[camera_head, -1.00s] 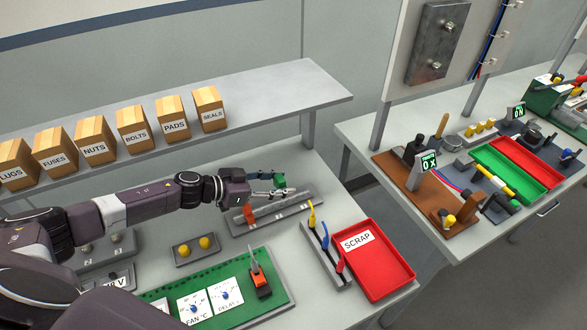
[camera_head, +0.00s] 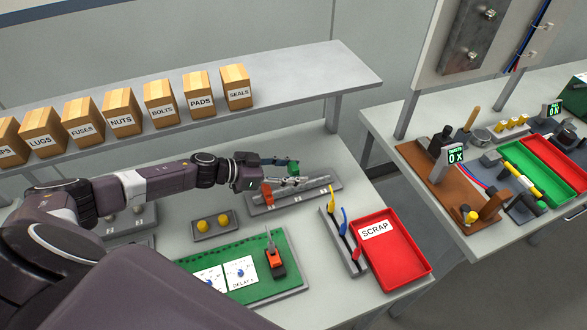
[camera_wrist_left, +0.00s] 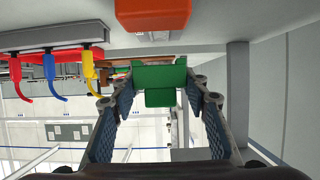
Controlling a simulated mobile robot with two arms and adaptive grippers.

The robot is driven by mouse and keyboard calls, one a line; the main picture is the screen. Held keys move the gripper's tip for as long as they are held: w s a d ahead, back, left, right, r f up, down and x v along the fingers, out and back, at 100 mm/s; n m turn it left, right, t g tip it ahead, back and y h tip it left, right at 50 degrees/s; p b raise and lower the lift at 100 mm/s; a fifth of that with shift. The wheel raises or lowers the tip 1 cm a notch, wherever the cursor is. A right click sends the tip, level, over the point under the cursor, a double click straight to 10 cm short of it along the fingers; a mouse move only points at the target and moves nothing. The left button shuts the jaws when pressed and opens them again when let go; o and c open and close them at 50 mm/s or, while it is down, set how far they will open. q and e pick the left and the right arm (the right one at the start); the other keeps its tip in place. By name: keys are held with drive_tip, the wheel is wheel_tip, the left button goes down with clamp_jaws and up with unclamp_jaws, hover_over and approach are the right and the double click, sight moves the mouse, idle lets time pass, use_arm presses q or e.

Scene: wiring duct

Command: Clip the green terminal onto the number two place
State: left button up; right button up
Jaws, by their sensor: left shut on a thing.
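The green terminal (camera_wrist_left: 160,82) sits between the two fingertips of my left gripper (camera_wrist_left: 160,88) in the left wrist view. In the head view, my left gripper (camera_head: 283,172) is shut on the green terminal (camera_head: 293,168) and holds it above the rail plate (camera_head: 318,193), toward its back. An orange terminal (camera_head: 267,194) stands at the rail's left part. It also shows at the top of the left wrist view (camera_wrist_left: 152,15), apart from the green terminal. The place numbers on the plate are too small to read. My right gripper is not in view.
A rack of coloured hooks (camera_head: 345,236) and a red scrap tray (camera_head: 400,262) stand right of the rail. A yellow-button box (camera_head: 213,226) is at left. A shelf (camera_head: 300,85) runs behind.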

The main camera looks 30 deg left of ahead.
use_arm(q)
drive_tip(key=shift+f+b, duration=1.3)
drive_tip(key=shift+f, duration=0.9)
drive_tip(key=shift+p, duration=0.7)
drive_tip(key=shift+f+b, duration=0.7)
drive_tip(key=shift+f, duration=0.25)
drive_tip(key=o, duration=1)
drive_tip(key=v, duration=1)
drive_tip(key=shift+s+a, duration=0.15)
drive_tip(key=shift+v, duration=0.8)
